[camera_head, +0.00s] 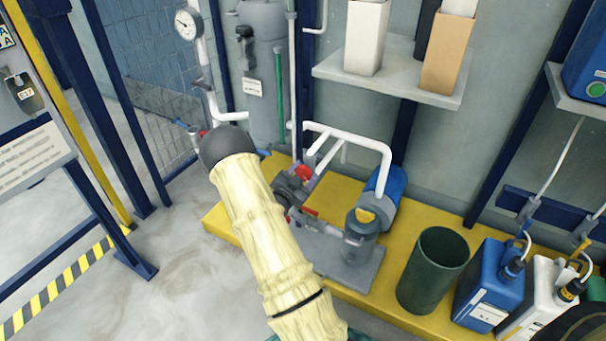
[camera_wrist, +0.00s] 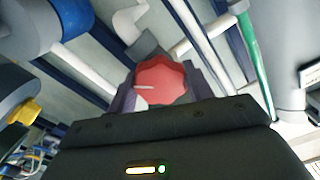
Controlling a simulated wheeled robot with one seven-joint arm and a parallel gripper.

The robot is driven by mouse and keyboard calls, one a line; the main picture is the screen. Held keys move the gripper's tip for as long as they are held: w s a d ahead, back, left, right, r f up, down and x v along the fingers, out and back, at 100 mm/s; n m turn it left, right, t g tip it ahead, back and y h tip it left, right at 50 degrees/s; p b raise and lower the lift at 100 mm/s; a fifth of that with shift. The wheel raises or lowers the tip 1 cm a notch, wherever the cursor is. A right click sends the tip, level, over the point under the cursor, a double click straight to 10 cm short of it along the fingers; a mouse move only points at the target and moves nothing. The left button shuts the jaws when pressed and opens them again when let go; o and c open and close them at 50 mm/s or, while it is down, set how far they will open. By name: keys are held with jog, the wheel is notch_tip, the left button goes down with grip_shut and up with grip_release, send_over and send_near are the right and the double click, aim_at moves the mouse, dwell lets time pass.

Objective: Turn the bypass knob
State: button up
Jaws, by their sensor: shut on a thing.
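The bypass knob (camera_wrist: 160,84) is a red, faceted knob in the middle of the wrist view. A short pale mark on its face points left in that picture. My gripper (camera_wrist: 163,76) has one dark finger on each side of the knob and is shut on it. The wide black gripper body covers the bottom of the wrist view.
White pipes (camera_head: 350,138), a pump (camera_head: 360,238) and a blue motor (camera_head: 385,184) stand on a yellow plinth (camera_head: 425,325). A green bin (camera_head: 432,270) and blue and white canisters are at the right. A shelf (camera_head: 388,82) hangs above. The floor at left is clear.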

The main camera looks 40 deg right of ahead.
jog(key=o, duration=1)
jog(key=shift+s+a+p, duration=0.15)
jog(key=shift+a+p, duration=0.15)
jog(key=shift+a, duration=0.2)
jog(key=p+v, duration=0.5)
jog(key=v, duration=1.1)
jog(key=shift+s+a+f, duration=0.1)
jog(key=shift+s+a, duration=0.05)
jog(key=shift+a, duration=0.05)
